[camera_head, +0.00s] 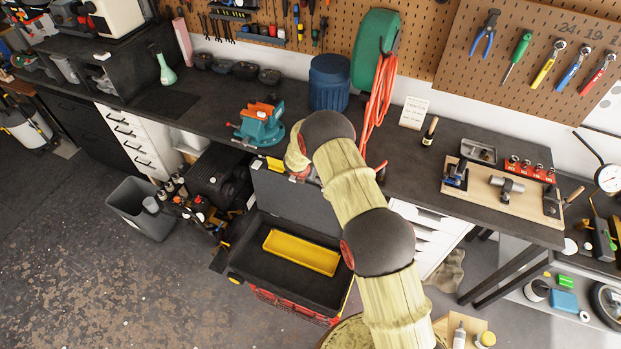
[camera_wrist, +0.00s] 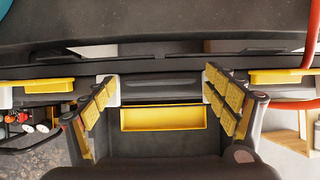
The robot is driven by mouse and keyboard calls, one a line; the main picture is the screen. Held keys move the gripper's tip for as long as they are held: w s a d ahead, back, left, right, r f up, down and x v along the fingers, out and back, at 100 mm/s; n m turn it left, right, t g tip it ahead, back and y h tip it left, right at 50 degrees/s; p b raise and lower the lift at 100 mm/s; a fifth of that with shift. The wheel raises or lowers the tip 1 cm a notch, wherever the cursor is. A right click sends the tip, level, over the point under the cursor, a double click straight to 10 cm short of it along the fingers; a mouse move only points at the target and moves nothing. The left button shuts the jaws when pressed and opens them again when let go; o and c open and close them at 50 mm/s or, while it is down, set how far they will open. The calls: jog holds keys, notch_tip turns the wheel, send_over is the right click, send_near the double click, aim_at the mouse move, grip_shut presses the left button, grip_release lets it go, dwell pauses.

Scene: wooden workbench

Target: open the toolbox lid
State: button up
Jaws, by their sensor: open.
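The toolbox (camera_head: 262,274) stands on the floor in front of the bench, with its black inside and yellow tray (camera_head: 300,252) showing. Its dark grey lid (camera_head: 290,208) is raised at the back, standing up toward the bench. In the wrist view, the lid's dark edge (camera_wrist: 160,88) runs across between my gripper's fingers, with a yellow latch on either side. The yellow tray (camera_wrist: 162,118) shows below it. My gripper (camera_wrist: 160,99) is open, its yellow-padded fingers spread wide. I cannot tell whether they touch the lid. In the head view my arm mostly hides the gripper.
The workbench (camera_head: 340,185) runs behind the toolbox, its front edge near the raised lid. A blue vise (camera_head: 259,127) sits on it. A black machine (camera_head: 220,178) and a grey bin (camera_head: 140,208) stand to the left. White drawers (camera_head: 425,228) stand to the right. Floor at the front left is clear.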

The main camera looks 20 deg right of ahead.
jog(key=v, duration=1.1)
jog(key=shift+r, duration=0.3)
jog(key=shift+s+a, duration=0.1)
